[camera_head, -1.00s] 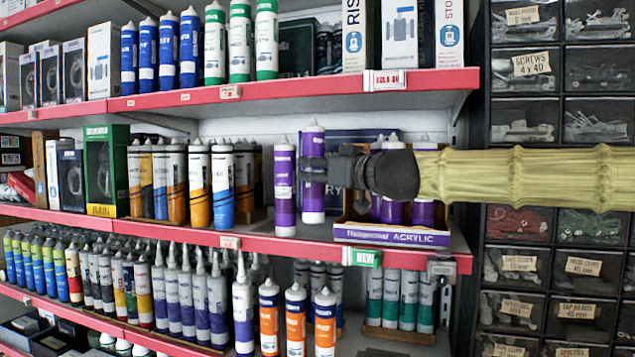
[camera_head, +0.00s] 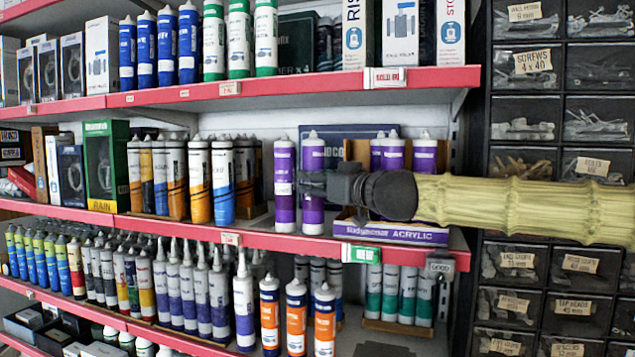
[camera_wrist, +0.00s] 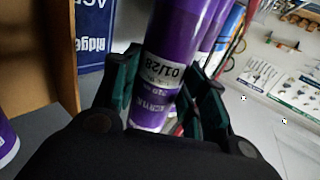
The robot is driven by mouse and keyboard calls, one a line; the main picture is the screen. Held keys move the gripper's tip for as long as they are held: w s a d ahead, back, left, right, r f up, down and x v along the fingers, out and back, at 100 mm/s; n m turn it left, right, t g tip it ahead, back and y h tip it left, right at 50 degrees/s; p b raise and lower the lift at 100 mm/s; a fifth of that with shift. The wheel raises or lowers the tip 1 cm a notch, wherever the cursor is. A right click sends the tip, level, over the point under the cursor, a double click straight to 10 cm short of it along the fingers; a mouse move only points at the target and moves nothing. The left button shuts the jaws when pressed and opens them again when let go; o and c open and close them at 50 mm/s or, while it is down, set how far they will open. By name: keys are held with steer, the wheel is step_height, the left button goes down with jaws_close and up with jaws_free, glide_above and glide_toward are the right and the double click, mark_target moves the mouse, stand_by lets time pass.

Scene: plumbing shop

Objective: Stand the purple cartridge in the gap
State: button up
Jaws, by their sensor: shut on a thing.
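A purple cartridge (camera_head: 313,212) is upright in my gripper (camera_head: 312,184) above the middle shelf's front edge. Its base is at or very near shelf level; I cannot tell whether it touches. In the wrist view, the gripper's dark green fingers (camera_wrist: 160,98) are shut on either side of this cartridge (camera_wrist: 168,72), which has a white label. Another purple cartridge (camera_head: 285,190) stands just left of it. More purple cartridges (camera_head: 425,155) stand in the open carton (camera_head: 400,235) to the right, partly hidden by my arm.
Black, orange and blue-labelled cartridges (camera_head: 222,180) stand further left on the red-edged shelf (camera_head: 262,243). The upper shelf (camera_head: 330,83) runs above. A dark blue box (camera_head: 340,140) stands behind the held cartridge. Drawers (camera_head: 525,120) flank the right side.

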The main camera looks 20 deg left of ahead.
steer(key=shift+f, duration=0.15)
steer(key=o, duration=1.4)
steer(key=b+v, duration=0.4)
steer(key=v, duration=0.8)
